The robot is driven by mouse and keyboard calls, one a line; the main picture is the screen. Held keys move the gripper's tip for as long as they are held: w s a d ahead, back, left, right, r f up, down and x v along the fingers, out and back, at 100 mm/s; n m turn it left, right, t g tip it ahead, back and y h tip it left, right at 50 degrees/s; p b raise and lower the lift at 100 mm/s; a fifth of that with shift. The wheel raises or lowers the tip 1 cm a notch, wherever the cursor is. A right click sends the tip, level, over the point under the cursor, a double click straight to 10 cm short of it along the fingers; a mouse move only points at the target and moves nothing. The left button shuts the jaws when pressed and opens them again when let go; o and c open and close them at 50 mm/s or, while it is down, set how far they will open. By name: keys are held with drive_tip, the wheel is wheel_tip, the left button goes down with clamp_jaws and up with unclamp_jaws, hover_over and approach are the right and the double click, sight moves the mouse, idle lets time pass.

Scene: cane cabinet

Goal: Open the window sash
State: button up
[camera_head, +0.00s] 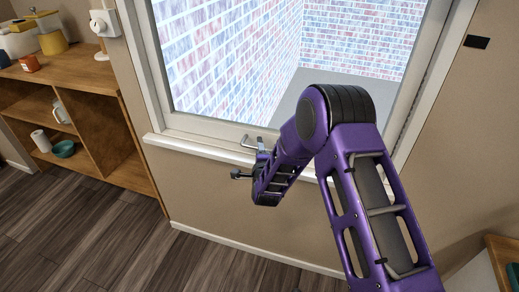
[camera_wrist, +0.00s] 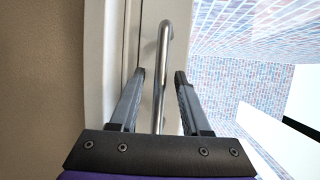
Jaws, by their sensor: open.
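The window sash (camera_head: 215,129) is a pale frame around a large pane, and it looks shut on its sill. A curved metal handle (camera_head: 248,143) sits on its lower rail. In the wrist view, the bar of the handle (camera_wrist: 163,48) runs lengthwise between the two fingers of my gripper (camera_wrist: 160,75). The fingers are open, one on each side of the bar, with visible gaps. My gripper (camera_head: 251,160) is just below the lower rail in the head view, where my forearm hides part of the rail.
A wooden shelf unit (camera_head: 92,88) with pots, mugs and a bowl stands at the left. A wooden furniture corner (camera_head: 503,258) shows at lower right. The floor below the window (camera_head: 130,235) is clear.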

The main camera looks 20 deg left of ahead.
clamp_jaws()
idle(1.5)
